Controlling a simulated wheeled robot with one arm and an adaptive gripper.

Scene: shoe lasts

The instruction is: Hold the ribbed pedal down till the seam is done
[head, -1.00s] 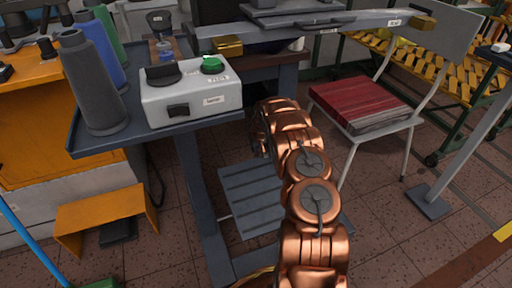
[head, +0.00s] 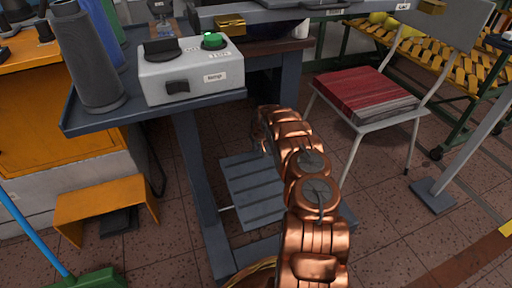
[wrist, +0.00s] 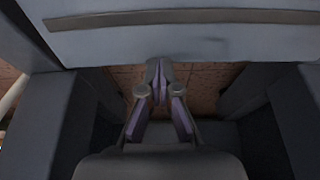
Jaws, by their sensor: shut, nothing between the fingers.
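The ribbed pedal (head: 250,187), a blue-grey slatted plate, lies low under the table in the head view. My copper arm partly covers its right side. How far it is pressed cannot be told. In the head view my gripper is hidden behind the arm, whose far end is above the pedal's upper right. In the wrist view my gripper (wrist: 158,82) is shut, its fingertips together and empty. A blue-grey panel with a brown strip spans the top, just beyond the fingertips. I cannot tell whether it is the pedal or whether the fingers touch it.
A grey control box (head: 192,75) with a green button (head: 212,40) sits on the table. The table leg (head: 200,190) stands left of the pedal. A smaller dark pedal (head: 118,222) lies under an orange cover (head: 105,200). A chair (head: 375,100) stands right; a broom (head: 95,279) lower left.

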